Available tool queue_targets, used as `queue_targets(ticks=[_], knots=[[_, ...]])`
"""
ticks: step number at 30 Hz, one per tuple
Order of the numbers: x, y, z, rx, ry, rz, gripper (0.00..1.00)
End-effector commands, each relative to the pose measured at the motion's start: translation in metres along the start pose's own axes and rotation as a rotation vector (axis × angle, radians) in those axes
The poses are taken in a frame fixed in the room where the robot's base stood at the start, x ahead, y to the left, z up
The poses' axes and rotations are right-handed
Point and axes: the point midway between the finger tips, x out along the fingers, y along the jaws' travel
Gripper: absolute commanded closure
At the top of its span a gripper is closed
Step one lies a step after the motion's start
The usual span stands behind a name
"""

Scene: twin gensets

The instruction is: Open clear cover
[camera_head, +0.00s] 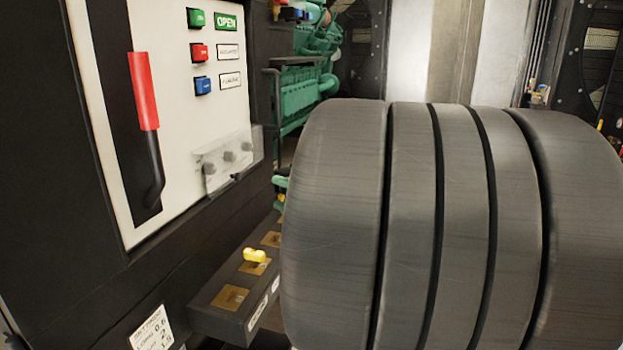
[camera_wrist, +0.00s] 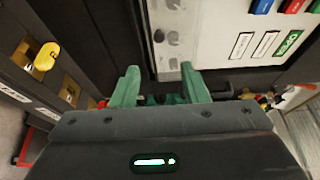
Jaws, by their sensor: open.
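The clear cover (camera_head: 228,161) is a see-through box low on the white panel (camera_head: 185,120), over a row of grey knobs. It appears closed. In the wrist view, the cover (camera_wrist: 170,42) and its knobs lie just beyond my fingertips. My gripper (camera_wrist: 160,78) has two green fingers spread apart with nothing held between them. The fingertips point at the cover's near end; I cannot tell whether they touch it. In the head view my gripper is hidden behind my large grey arm.
A red-handled lever (camera_head: 144,92) is left of the cover. Green, red and blue buttons (camera_head: 200,51) sit above it. A black ledge with a yellow switch (camera_head: 254,255) juts out below. A green engine (camera_head: 300,85) stands behind.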

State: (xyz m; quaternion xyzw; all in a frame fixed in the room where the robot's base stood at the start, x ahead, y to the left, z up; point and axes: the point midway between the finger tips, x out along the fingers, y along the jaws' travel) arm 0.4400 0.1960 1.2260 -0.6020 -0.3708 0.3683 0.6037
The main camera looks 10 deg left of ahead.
Motion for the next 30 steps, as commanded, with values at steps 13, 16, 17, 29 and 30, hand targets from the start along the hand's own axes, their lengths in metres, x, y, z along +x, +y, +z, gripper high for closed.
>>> queue_targets(ticks=[13, 16, 17, 29, 30], knots=[[0.080, -0.001, 0.001, 0.003, -0.004, 0.005, 0.59], [0.098, -0.001, 0.001, 0.002, -0.004, 0.005, 0.59], [0.102, 0.000, 0.001, 0.002, -0.003, 0.006, 0.59], [0.126, 0.001, 0.001, -0.001, 0.000, 0.004, 0.59], [0.126, 0.001, 0.001, -0.001, 0.000, 0.004, 0.59]])
